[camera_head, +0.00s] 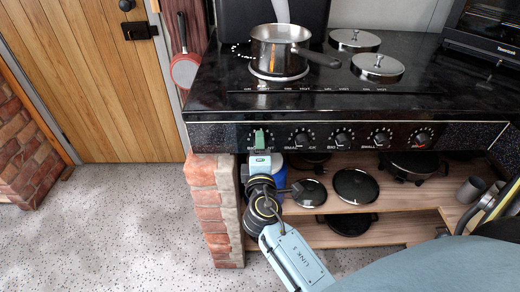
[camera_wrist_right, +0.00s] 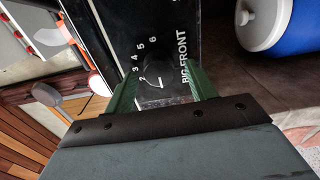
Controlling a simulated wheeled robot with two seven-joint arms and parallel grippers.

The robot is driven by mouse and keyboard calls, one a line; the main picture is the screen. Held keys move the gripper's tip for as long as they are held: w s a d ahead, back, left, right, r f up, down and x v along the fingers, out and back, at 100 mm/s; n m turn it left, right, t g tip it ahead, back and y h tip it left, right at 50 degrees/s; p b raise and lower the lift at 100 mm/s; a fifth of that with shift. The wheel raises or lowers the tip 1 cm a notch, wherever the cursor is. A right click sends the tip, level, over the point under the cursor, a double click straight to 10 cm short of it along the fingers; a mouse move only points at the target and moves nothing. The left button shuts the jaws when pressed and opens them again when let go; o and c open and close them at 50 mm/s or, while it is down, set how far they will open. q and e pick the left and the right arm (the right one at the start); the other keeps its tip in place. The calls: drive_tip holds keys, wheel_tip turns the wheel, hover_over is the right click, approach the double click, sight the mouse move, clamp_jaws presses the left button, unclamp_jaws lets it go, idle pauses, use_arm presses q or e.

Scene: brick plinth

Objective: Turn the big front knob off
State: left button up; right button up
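The big front knob shows in the right wrist view (camera_wrist_right: 154,76) as a dark round knob with numbers beside it and the label "BIG FRONT". A pale pointer mark shows near its lower edge. My right gripper (camera_wrist_right: 162,88) has its green fingers on either side of the knob, apart, with a gap visible around it. In the head view the right gripper (camera_head: 260,139) is at the leftmost knob on the stove's front panel (camera_head: 465,136) and hides most of that knob. Whether a finger touches the knob I cannot tell. My left gripper is not in view.
A steel saucepan (camera_head: 280,52) stands on the front left burner. Two lidded burners (camera_head: 377,66) sit to its right. Several other knobs (camera_head: 301,138) line the panel. Below are wooden shelves (camera_head: 395,208) with pans, a blue container (camera_wrist_right: 262,28) and a brick pillar (camera_head: 215,210).

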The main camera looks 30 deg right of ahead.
drive_tip(key=v, duration=1.3)
drive_tip(key=shift+s+b, duration=0.25)
drive_tip(key=shift+b, duration=0.05)
